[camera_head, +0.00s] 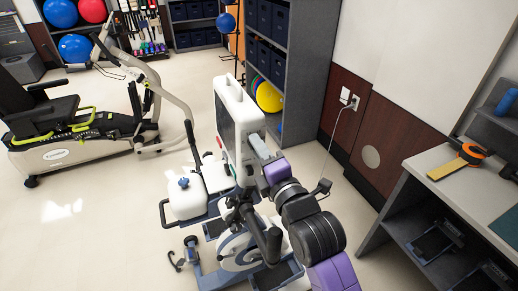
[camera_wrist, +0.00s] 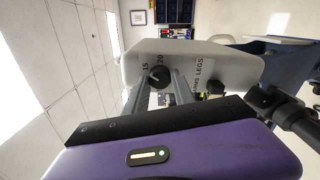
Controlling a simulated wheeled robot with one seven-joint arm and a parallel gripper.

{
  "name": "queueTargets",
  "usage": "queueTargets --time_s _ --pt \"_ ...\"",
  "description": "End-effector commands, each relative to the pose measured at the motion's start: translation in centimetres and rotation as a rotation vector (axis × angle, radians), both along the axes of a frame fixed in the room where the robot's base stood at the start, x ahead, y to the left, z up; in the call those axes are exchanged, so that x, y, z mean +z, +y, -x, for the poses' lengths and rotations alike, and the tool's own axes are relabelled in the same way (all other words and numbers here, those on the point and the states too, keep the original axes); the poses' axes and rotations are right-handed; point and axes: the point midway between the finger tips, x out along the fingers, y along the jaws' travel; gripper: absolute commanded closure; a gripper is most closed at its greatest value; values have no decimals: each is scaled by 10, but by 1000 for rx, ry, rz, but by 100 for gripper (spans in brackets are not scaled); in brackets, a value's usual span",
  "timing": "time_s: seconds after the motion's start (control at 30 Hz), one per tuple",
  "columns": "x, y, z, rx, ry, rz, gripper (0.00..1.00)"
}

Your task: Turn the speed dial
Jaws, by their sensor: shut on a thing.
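The speed dial (camera_wrist: 158,76) is a small black round knob with a pale pointer mark. It sits on the white end face of the console (camera_wrist: 220,65), beside the printed numbers 15 and 20. My gripper (camera_wrist: 160,80) has its two grey fingers on either side of the dial, shut on it. In the head view, my gripper (camera_head: 255,143) reaches the near side of the white console (camera_head: 229,101); the dial is hidden there.
A recumbent stepper (camera_head: 85,135) stands at the left. Grey shelving (camera_head: 302,70) stands behind, and a desk (camera_head: 410,168) with an orange tape measure (camera_head: 472,153) is at the right.

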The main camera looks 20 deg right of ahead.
Motion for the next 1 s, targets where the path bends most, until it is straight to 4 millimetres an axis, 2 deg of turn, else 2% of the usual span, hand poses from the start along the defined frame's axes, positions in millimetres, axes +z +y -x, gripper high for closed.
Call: queueTargets --time_s 0.07,0.1,0.2,0.57,0.67,1.0 --pt "-2 0 0 0 3 -1 100" --pt "-2 0 0 1 3 -1 66" --pt "-1 0 0 0 3 -1 48" --pt "-1 0 3 1 1 -1 48" --pt "-3 0 13 1 2 -1 48" --pt "-3 1 66 1 3 -2 48"
